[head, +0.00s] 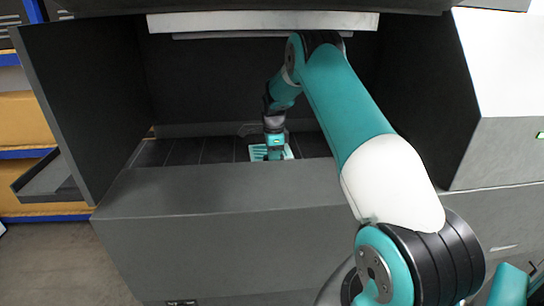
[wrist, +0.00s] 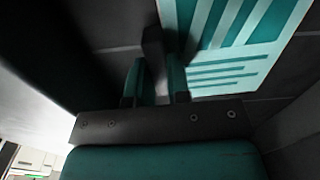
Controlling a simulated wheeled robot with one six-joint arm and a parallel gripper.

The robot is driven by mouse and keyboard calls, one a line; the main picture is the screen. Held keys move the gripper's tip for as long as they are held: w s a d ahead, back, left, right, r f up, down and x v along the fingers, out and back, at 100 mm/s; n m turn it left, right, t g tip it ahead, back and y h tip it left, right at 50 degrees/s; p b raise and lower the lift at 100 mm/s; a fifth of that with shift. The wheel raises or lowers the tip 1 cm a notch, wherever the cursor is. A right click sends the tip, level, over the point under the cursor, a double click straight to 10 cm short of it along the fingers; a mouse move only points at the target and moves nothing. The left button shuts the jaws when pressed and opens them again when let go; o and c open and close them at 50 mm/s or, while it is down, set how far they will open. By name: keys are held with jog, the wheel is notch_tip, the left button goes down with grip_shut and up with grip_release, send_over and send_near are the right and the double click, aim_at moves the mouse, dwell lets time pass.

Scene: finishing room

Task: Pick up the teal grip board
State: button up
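The teal grip board (head: 258,153) lies low inside the dark booth in the head view, partly hidden by my gripper. In the wrist view the board (wrist: 235,45) fills the upper right, teal with pale stripes. My gripper (head: 275,157) points down at the board in the head view. In the wrist view my gripper's two teal fingers (wrist: 155,68) stand apart with a gap between them. A dark upright piece (wrist: 153,45) shows just beyond the fingertips, beside the board's left edge. I cannot tell whether it belongs to the board or touches a finger.
The dark booth (head: 200,90) has side walls and a back wall around my arm. Its broad grey front ledge (head: 190,190) hides part of the slatted floor (head: 180,152). A pale light bar (head: 265,22) runs along the top. Shelving with orange panels (head: 22,120) stands at left.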

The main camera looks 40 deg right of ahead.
grip_shut()
jog(key=shift+r, duration=0.1)
